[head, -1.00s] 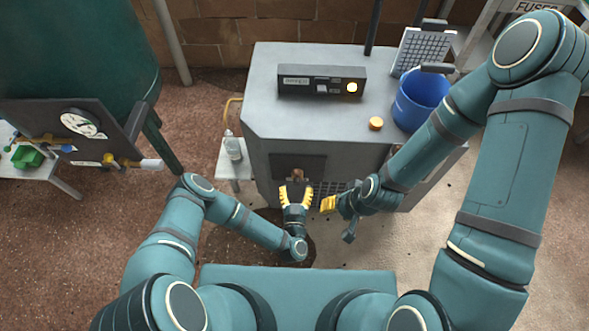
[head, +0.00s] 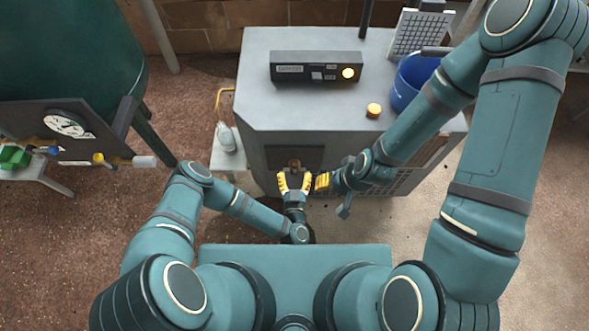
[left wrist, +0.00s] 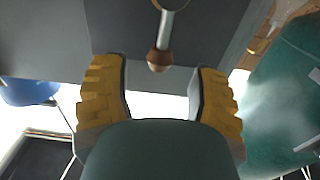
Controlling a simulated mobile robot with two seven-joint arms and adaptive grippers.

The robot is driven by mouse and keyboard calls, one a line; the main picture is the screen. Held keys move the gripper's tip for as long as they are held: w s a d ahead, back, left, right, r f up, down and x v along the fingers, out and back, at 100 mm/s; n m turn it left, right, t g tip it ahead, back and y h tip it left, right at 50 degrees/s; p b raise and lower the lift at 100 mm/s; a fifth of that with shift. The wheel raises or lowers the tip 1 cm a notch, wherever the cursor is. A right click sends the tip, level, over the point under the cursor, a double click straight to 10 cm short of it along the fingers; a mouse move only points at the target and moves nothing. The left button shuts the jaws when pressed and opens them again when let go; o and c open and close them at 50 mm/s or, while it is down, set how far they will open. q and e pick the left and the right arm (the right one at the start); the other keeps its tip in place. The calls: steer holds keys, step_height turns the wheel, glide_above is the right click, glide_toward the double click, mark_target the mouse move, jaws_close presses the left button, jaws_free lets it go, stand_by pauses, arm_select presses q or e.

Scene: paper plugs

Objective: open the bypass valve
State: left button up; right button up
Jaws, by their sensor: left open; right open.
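A lever with a brown ball end (left wrist: 159,60) hangs from a dark recess in the front of the grey machine. The brown end also shows small in the head view (head: 295,163). I cannot tell whether this lever is the bypass valve. My left gripper (head: 294,181) is open, its yellow fingers pointing at the recess; in the left wrist view the ball end is ahead of and between the fingers, apart from both. My right gripper (head: 322,182) is just right of the left one, near the machine's front, empty as far as I see.
The grey machine (head: 310,110) carries a control box (head: 317,72) with a lit yellow lamp, an orange button (head: 374,110) and a blue bucket (head: 408,85). A green tank (head: 60,50) with a gauge panel and coloured valve handles (head: 98,158) stands left. A bottle (head: 226,137) stands on a side shelf.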

mark_target(295, 165)
arm_select(q)
steer(key=shift+w, duration=2)
steer(key=shift+c, duration=0.4)
steer(key=c, duration=0.8)
steer(key=shift+o, duration=0.2)
